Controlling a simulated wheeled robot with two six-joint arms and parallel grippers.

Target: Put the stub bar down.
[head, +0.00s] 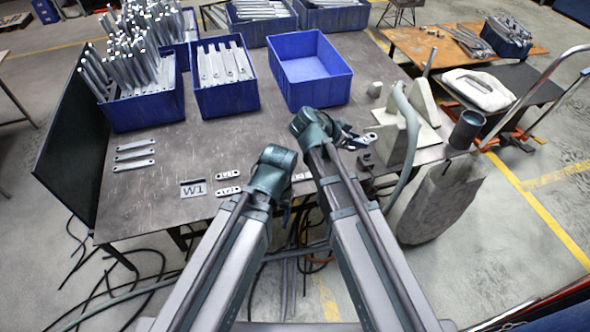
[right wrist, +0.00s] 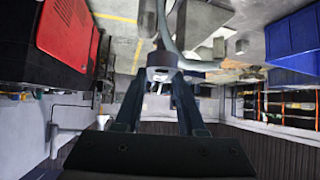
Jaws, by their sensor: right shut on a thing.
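My right gripper (head: 352,138) is over the right part of the bench, beyond my right arm. It is shut on the stub bar (head: 371,137), a small pale metal piece whose holed end sticks out past the fingers. In the right wrist view, the fingers (right wrist: 158,88) close on a grey piece with a hole (right wrist: 160,73). The head view does not clearly show whether the bar touches anything below. My left arm reaches in over the front edge, but its gripper is hidden behind its own links.
The dark bench (head: 170,210) carries a W1 card (head: 193,189), small holed plates (head: 228,191) and three longer bars (head: 134,155). An empty blue bin (head: 310,70) stands behind; filled bins (head: 225,80) stand left. A grey clamp-like fixture (head: 405,125) is close on the right.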

